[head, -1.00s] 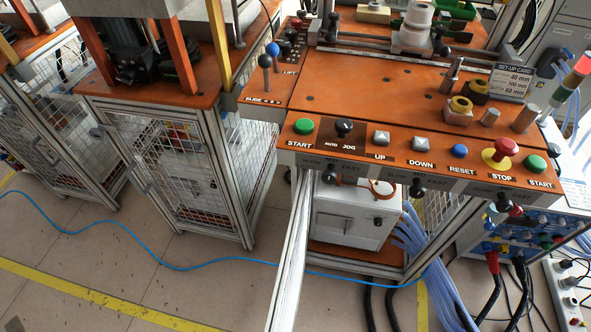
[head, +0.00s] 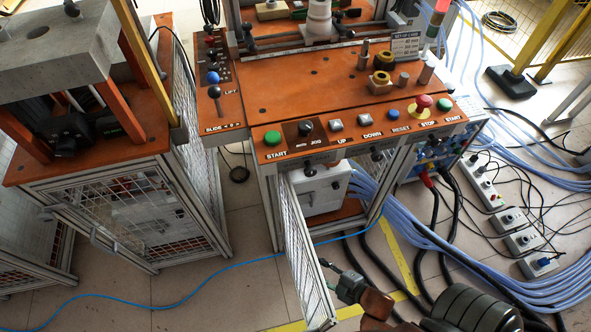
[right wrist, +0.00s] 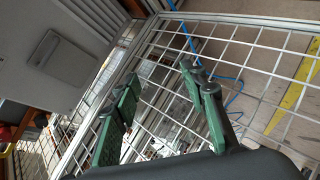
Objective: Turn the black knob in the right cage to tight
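The right cage, under the orange control table, has its mesh door (head: 302,252) swung open toward me. A white box (head: 318,192) stands inside. Small black knobs show below the panel's front edge, one at the left (head: 310,170) and one further right (head: 377,155); I cannot tell which one the task means or how it is turned. My right gripper (head: 332,266) is low in front of the cage, just right of the open door. In the right wrist view its green fingers (right wrist: 160,76) are apart with nothing between them. My left gripper is out of view.
The wrist view shows mesh (right wrist: 250,75) behind the fingers and a pale panel (right wrist: 65,60) at upper left. A blue cable (head: 200,278) crosses the floor. Pale hoses (head: 430,240) and black cables lie right of the cage. The left cage (head: 130,215) is shut.

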